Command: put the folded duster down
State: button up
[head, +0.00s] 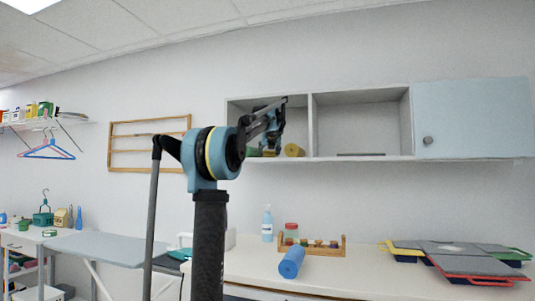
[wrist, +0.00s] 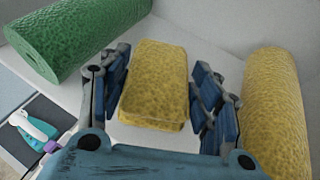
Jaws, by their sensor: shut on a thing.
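The folded duster (wrist: 155,85) is a yellow, textured, block-like bundle in the middle of the wrist view. My gripper (wrist: 160,78) is shut on it, with one blue-padded finger along each side. In the head view my gripper (head: 279,142) reaches into the left compartment of the wall shelf (head: 362,158). The duster is low over the pale shelf floor; I cannot tell whether it touches it. In the head view it is small and largely hidden by my gripper.
A green roll (wrist: 75,38) lies left of the duster and a yellow roll (wrist: 275,112) close on its right, also visible in the head view (head: 294,150). The right open compartment is nearly empty. Below, a counter (head: 350,268) holds a blue roll (head: 291,262) and a wooden rack (head: 325,249).

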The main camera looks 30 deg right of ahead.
jog(key=shift+f, duration=0.3)
jog(key=o, duration=1.2)
jog(key=shift+w+r, duration=0.15)
jog(key=shift+r, duration=4.85)
jog(key=shift+a, duration=0.1)
